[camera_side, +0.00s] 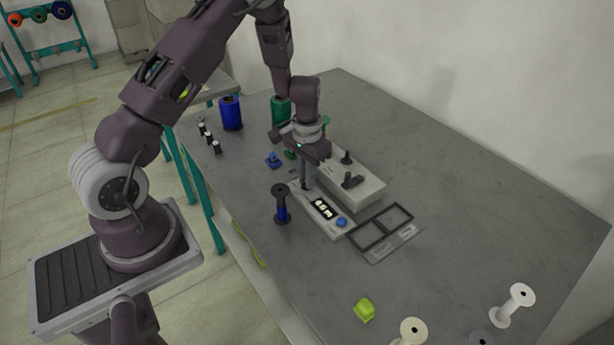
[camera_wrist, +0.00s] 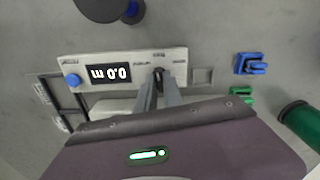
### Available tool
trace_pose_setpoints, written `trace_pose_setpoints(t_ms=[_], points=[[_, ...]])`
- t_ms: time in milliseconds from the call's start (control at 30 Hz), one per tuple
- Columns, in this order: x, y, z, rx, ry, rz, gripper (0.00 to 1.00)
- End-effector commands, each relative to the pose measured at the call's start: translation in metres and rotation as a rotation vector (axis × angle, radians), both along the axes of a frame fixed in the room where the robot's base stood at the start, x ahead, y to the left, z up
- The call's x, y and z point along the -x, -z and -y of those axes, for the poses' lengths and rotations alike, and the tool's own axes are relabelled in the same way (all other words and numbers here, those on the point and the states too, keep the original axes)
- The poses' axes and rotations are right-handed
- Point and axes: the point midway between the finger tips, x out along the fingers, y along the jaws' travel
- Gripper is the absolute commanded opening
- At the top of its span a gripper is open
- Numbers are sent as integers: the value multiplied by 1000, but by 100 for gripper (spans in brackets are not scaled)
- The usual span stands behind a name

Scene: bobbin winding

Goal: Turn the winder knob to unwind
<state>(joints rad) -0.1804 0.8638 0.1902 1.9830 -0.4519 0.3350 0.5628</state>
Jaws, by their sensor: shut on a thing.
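The winder is a light grey unit with a control panel (camera_side: 336,226) and a raised box (camera_side: 360,187) behind it; the panel also shows in the wrist view (camera_wrist: 110,60). The panel has a black display (camera_wrist: 109,73), apparently reading 0.0 m, and a blue button (camera_wrist: 72,80). A small dark knob (camera_wrist: 158,71) sits on the panel, mostly hidden by my fingers. My gripper (camera_side: 307,187) points down and is shut on the knob; its fingertips show in the wrist view (camera_wrist: 161,80). A black-flanged bobbin with blue thread (camera_side: 281,210) stands beside the panel.
A dark two-slot frame (camera_side: 381,227) lies right of the winder. Blue (camera_side: 273,160) and green (camera_wrist: 242,93) clips lie near it. Blue (camera_side: 231,113) and green (camera_side: 281,111) spools stand at the back. A yellow-green block (camera_side: 365,310) and a white bobbin (camera_side: 513,304) are in front.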

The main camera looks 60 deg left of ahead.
Motion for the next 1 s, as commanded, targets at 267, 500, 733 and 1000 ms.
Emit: trace_pose_setpoints(t_ms=[267, 500, 733, 1000], points=[[0, -1, 0, 1, -237, 0, 0], [0, -1, 0, 1, -421, -1, 0], [0, -1, 0, 0, -546, -1, 0], [0, -1, 0, 1, -617, -1, 0]])
